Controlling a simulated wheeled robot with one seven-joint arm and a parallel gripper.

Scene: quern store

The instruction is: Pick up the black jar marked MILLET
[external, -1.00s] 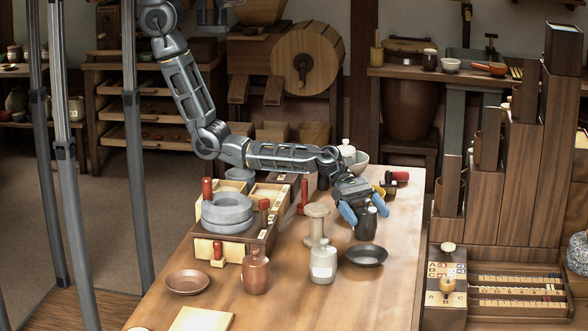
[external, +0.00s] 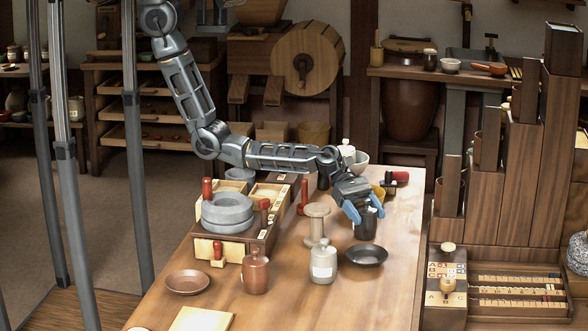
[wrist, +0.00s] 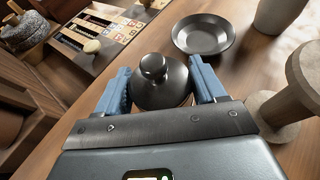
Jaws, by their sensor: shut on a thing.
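The black jar (external: 366,224) stands on the wooden table (external: 300,293), to the right of a pale wooden spool. My gripper (external: 365,213) is around its upper part, with one blue finger on each side, shut on it. In the wrist view the jar (wrist: 160,86) shows its dark lid and round knob between the blue fingers of my gripper (wrist: 162,87). No MILLET mark is readable. I cannot tell whether the jar's base touches the table.
A dark dish (external: 366,255) lies just in front of the jar. The spool (external: 316,226), a pale jar (external: 323,262) and a brown jar (external: 255,272) stand to the left. Stone rings (external: 227,213) sit on a compartment box. The right front of the table is clear.

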